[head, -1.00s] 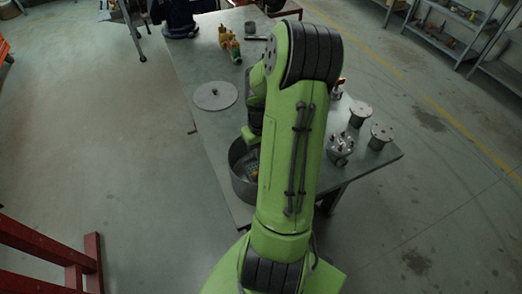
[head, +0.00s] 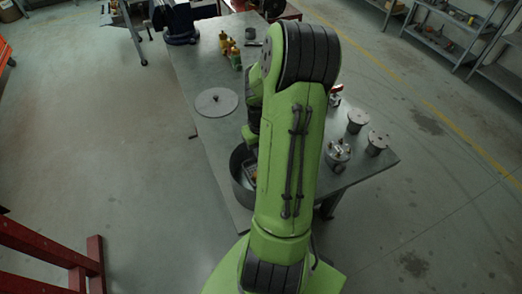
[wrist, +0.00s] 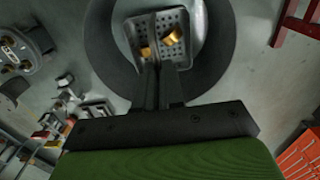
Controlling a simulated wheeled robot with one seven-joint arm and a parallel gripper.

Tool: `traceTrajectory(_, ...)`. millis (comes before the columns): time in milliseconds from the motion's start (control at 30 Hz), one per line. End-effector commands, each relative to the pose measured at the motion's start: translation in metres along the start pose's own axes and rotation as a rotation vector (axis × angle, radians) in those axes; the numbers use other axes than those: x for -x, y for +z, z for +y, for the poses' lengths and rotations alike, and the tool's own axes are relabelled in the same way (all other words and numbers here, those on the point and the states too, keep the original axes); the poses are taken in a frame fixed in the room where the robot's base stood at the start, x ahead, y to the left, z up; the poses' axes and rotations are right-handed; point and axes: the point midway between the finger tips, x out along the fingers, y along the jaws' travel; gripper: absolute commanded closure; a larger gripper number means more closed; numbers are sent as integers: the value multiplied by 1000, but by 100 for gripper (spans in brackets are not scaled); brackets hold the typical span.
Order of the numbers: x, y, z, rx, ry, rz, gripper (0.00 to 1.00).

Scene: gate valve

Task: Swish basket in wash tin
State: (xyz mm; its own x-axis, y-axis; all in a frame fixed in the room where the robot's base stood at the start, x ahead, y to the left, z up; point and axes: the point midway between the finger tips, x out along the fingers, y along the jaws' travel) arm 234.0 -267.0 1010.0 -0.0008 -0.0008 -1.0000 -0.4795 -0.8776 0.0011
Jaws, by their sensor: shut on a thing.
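The wash tin (head: 240,187) is a dark round tub at the near left edge of the table, partly hidden by my arm. In the wrist view its dark wall (wrist: 219,50) rings the basket. The basket (wrist: 181,22) is a grey perforated tray with brass-coloured parts (wrist: 172,38) in it. My gripper (wrist: 158,72) is shut on the basket's near edge. In the head view a bit of the basket (head: 250,170) shows inside the tin's rim. How deep it sits is unclear.
A round grey lid (head: 216,102) with a knob lies on the table (head: 195,75) beyond the tin. Yellow and green bottles (head: 230,50) and a vise (head: 178,20) stand farther back. Metal flanged parts (head: 338,153) stand right of my arm. A red frame (head: 50,250) is at lower left.

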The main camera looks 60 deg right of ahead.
Motion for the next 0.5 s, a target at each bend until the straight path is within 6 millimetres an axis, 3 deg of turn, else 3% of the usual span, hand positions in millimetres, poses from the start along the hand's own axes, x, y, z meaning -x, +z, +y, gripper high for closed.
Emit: traceTrajectory(500, 33, 0, 0, 0, 1, 2, 100)
